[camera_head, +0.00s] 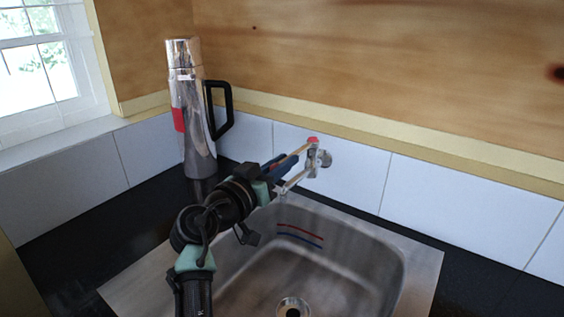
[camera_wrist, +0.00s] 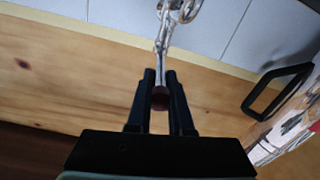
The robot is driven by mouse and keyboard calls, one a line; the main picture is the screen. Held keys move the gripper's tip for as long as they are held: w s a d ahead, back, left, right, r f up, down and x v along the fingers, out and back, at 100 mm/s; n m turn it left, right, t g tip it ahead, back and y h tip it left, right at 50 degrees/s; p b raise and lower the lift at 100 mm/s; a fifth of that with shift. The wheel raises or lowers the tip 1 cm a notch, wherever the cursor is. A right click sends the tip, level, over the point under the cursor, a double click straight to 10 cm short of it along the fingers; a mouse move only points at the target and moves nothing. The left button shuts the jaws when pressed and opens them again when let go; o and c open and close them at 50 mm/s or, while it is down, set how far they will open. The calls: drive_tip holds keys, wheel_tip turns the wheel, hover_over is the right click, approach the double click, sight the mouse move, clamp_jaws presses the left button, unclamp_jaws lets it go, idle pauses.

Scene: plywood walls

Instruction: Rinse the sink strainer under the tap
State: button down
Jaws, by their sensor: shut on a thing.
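The chrome tap (camera_head: 314,160) with a red cap on top sticks out from the tiled wall above the sink's back edge. My gripper (camera_head: 290,165) reaches it from the left and is shut. In the wrist view my fingers (camera_wrist: 160,92) close around a dark red knob (camera_wrist: 160,98) at the end of a thin chrome part of the tap, likely its handle. The steel sink (camera_head: 380,265) lies below, with a round metal strainer or drain (camera_head: 293,307) at its bottom, cut by the picture's lower edge. I see no clear water stream.
A tall chrome flask (camera_head: 186,110) with a red band and black handle stands on the black counter (camera_head: 120,210) behind my arm. A window is at the left. Tiled walls bound the back and left. Red and blue streaks show on the sink wall.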

drive_tip(key=shift+s+d+n+t+y+p, duration=0.3)
drive_tip(key=shift+d+n+y+p, duration=0.25)
drive_tip(key=shift+y+p, duration=0.25)
drive_tip(key=shift+s+d+n+t+y+p, duration=0.15)
drive_tip(key=shift+d+n+t+y+p, duration=0.2)
drive_tip(key=shift+d+n+y+p, duration=0.4)
drive_tip(key=shift+s+d+n+t+y+p, duration=0.25)
drive_tip(key=shift+n+t+y+p, duration=0.1)
drive_tip(key=shift+y+p, duration=0.45)
drive_tip(key=c, duration=0.8)
unclamp_jaws()
drive_tip(key=shift+s+a, duration=0.1)
drive_tip(key=shift+s, duration=0.05)
drive_tip(key=b+v, duration=0.1)
drive_tip(key=v, duration=1.1)
drive_tip(key=shift+s+a, duration=0.2)
drive_tip(key=shift+s, duration=0.1)
drive_tip(key=shift+o, duration=0.9)
